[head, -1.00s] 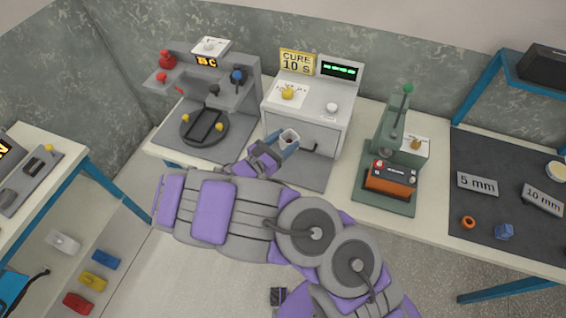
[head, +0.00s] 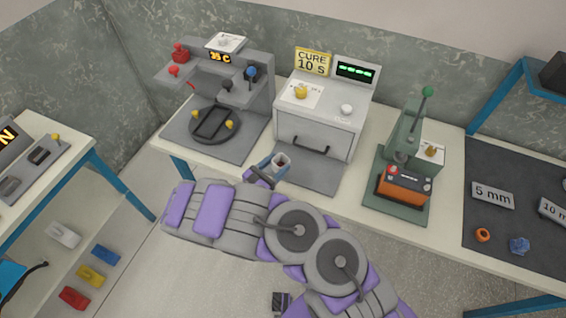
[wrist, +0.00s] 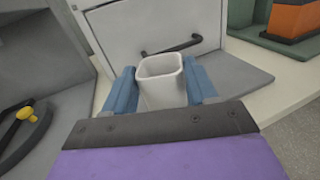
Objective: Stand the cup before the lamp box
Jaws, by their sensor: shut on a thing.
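The cup (wrist: 162,88) is whitish and square with rounded corners, upright and open at the top. My gripper (wrist: 163,84) is shut on it, one blue finger on each side. In the head view the cup (head: 281,161) and my gripper (head: 273,167) are at the front of the lamp box, near the left edge of its grey mat. The lamp box (head: 321,126) is light grey, with a dark door handle, a yellow "CURE 10 S" sign and a green display. Its door looks shut.
The grey mat (head: 316,175) before the box is otherwise bare. A grey machine with a round plate (head: 213,124) stands to the left. A green press (head: 403,150) with an orange block (head: 404,187) stands to the right. A dark mat (head: 510,225) lies further right.

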